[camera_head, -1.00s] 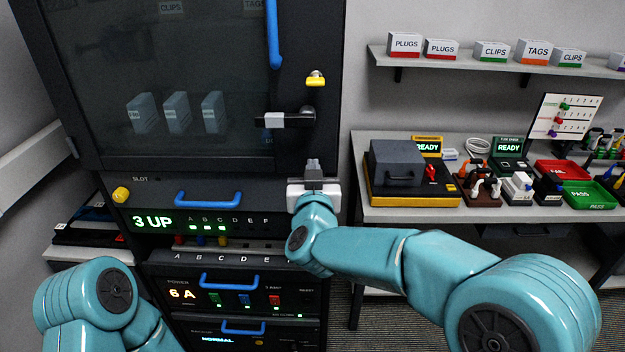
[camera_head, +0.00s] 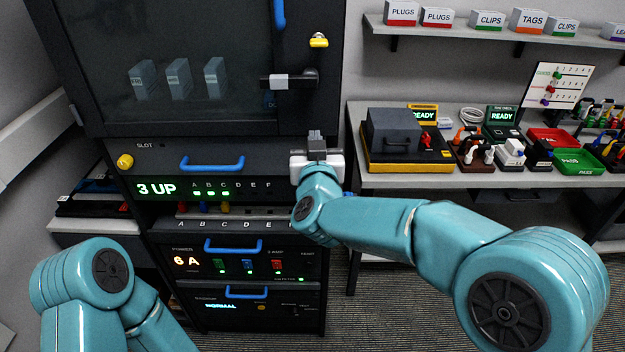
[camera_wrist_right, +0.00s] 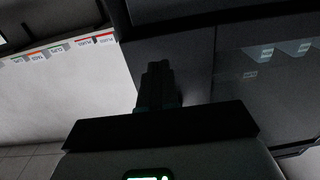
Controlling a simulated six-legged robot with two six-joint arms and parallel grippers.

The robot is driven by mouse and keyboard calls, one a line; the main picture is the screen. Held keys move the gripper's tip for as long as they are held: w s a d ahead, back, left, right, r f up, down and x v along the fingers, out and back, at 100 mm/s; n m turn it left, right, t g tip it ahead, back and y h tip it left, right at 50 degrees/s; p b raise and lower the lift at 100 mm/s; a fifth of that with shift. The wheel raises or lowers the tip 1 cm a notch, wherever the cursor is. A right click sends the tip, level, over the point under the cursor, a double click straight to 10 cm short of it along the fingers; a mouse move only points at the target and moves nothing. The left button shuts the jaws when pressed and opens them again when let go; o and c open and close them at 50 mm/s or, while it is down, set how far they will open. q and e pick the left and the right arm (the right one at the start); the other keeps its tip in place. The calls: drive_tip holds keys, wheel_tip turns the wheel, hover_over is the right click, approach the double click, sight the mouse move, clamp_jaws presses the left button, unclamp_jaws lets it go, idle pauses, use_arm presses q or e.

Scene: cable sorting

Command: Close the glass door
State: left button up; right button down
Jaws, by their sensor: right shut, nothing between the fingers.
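The glass door (camera_head: 170,50) is a dark pane in a black frame on the tall cabinet. It looks about flush with the cabinet front, though I cannot tell if it is fully shut. A blue vertical handle (camera_head: 279,12) is cut off at the top. A black lever with a light band (camera_head: 280,82) lies level at the door's right edge. My right gripper (camera_head: 316,136) is shut and empty, below the lever and apart from it. In the right wrist view, its fingers (camera_wrist_right: 156,85) point toward the dark cabinet, with the glass (camera_wrist_right: 265,75) at right. My left gripper is outside the frame.
A yellow knob (camera_head: 318,40) sits above the lever. Below the door are a drawer with a blue handle (camera_head: 212,163) and lit panels. At right, a table (camera_head: 390,181) holds a grey box (camera_head: 393,125) and devices, under a shelf (camera_head: 470,32) of labelled boxes.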

drive_tip(key=s+b, duration=0.3)
drive_tip(key=s, duration=0.8)
drive_tip(key=w+d+f+m+g+h, duration=0.1)
drive_tip(key=w+d+f+g+h, duration=0.3)
drive_tip(key=d+f, duration=0.95)
drive_tip(key=s+d+f+g+y, duration=0.1)
drive_tip(key=s+d+f+g, duration=0.15)
drive_tip(key=f, duration=0.75)
drive_tip(key=s+d+f+g+y, duration=0.1)
drive_tip(key=s+d+f+g, duration=0.15)
drive_tip(key=f, duration=0.85)
drive_tip(key=s+f+g+y, duration=0.2)
drive_tip(key=s+f+g, duration=0.1)
drive_tip(key=s+f, duration=0.7)
drive_tip(key=s+a+f+g+y, duration=0.1)
drive_tip(key=s+a+g, duration=0.1)
drive_tip(key=s, duration=0.5)
drive_tip(key=s+a+f+m+g+y, duration=0.1)
drive_tip(key=s+a+g+y, duration=0.1)
drive_tip(key=s, duration=0.6)
drive_tip(key=a+g, duration=0.1)
drive_tip(key=a, duration=0.1)
drive_tip(key=shift+s+a+f+m+g, duration=0.15)
drive_tip(key=shift+a+f+m+g, duration=0.15)
drive_tip(key=shift+f, duration=0.05)
